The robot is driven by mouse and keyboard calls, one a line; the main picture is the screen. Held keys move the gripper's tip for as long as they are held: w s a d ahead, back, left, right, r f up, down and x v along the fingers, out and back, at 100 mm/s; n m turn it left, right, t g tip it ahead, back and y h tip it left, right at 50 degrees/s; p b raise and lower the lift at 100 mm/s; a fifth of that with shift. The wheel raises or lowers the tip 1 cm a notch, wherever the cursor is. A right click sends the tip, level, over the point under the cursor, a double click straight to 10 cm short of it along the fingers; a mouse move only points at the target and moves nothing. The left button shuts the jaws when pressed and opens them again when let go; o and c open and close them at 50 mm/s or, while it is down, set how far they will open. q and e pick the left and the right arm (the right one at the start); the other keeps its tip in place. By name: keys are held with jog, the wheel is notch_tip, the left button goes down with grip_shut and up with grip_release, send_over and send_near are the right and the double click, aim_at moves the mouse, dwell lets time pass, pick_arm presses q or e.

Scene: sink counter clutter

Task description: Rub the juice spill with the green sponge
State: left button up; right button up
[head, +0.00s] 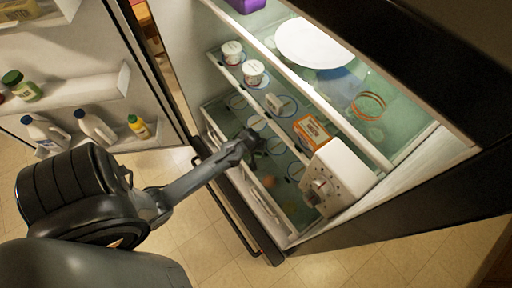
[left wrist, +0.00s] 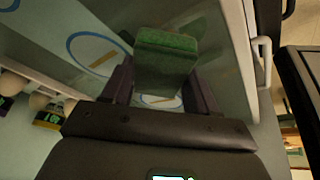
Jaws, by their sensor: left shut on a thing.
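My left gripper (head: 252,140) reaches into the open fridge, over the clear lower shelf. In the left wrist view, my left gripper (left wrist: 162,78) is shut on the green sponge (left wrist: 165,62), which sits between the two dark fingers. In the head view the sponge is too dark and small to make out. A faint orange-brown patch (head: 269,181), perhaps the juice spill, shows below and right of the gripper. I cannot tell whether the sponge touches the shelf. My right gripper is in neither view.
White cups (head: 253,72) stand behind the gripper on the shelf. An orange box (head: 312,131) and a white container (head: 338,176) stand to its right. The open fridge door (head: 85,95) with bottles is at left. A drawer front (head: 262,205) lies below.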

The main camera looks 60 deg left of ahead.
pick_arm(q)
jog(key=shift+r, duration=2.6)
jog(key=shift+r, duration=1.5)
